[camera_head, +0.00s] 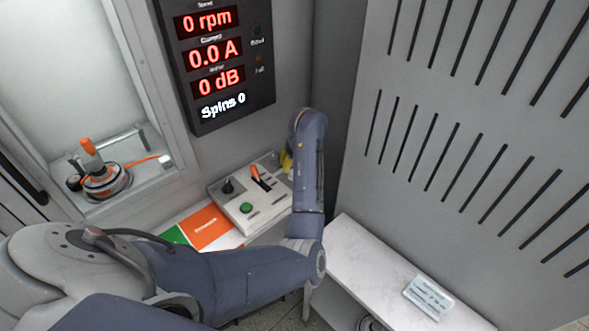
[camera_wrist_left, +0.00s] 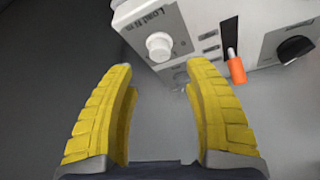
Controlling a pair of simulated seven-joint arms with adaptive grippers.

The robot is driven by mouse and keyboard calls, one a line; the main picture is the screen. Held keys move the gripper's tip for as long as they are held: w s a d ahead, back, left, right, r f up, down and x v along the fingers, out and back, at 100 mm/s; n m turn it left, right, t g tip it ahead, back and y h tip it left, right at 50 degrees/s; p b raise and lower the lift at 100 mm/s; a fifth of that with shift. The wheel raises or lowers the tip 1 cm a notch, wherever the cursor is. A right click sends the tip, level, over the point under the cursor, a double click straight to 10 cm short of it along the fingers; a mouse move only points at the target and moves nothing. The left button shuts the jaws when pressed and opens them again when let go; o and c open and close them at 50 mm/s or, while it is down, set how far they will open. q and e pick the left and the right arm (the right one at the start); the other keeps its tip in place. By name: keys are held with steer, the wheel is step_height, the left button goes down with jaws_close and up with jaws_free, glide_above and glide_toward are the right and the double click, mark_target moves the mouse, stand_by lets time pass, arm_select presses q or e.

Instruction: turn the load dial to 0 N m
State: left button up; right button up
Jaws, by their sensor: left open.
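The load dial (camera_wrist_left: 159,46) is a round white knob under the printed label "Load N m" on the control box. It shows in the left wrist view at upper middle; my arm and gripper hide it in the head view. No pointer on it can be made out. My left gripper (camera_wrist_left: 160,66) has yellow ribbed fingers that are open and empty. The dial appears just beyond the gap between the fingertips, with no visible contact. In the head view this gripper (camera_head: 286,161) is at the box's far right edge. My right gripper is not in view.
The control box (camera_head: 236,212) also bears an orange lever (camera_head: 258,175), a black knob (camera_head: 228,185) and a green button (camera_head: 247,208). The display (camera_head: 213,60) above reads 0 rpm, 0.0 A, 0 dB, Spins 0. A motor (camera_head: 103,180) sits in the left bay. A slatted grey panel (camera_head: 450,120) stands at right.

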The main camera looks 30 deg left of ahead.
arm_select(q)
steer(key=shift+v, duration=2.35)
